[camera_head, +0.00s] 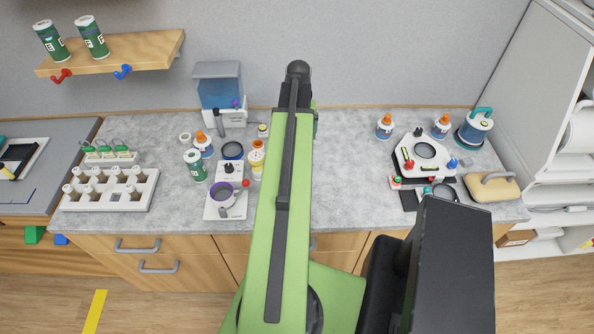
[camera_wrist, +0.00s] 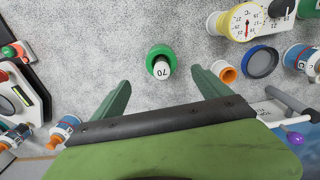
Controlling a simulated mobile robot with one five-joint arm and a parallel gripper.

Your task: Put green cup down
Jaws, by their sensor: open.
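A green round cup (camera_wrist: 161,59) sits on the grey speckled counter in the wrist view, with a white piece marked "70" showing at its open side. My gripper (camera_wrist: 160,88) is open. Its two green fingers are spread to the left and right of the cup, with bare counter between each finger and the cup. Nothing is held between them. In the head view my green arm reaches over the counter and hides the cup and the fingertips.
A round dial gauge (camera_wrist: 247,22), a blue ring (camera_wrist: 260,62) and an orange-rimmed bottle (camera_wrist: 228,74) are right of the cup in the wrist view. A white device (camera_head: 425,155) stands on the right counter. A white rack (camera_head: 110,188) is at left. Counter around the cup is clear.

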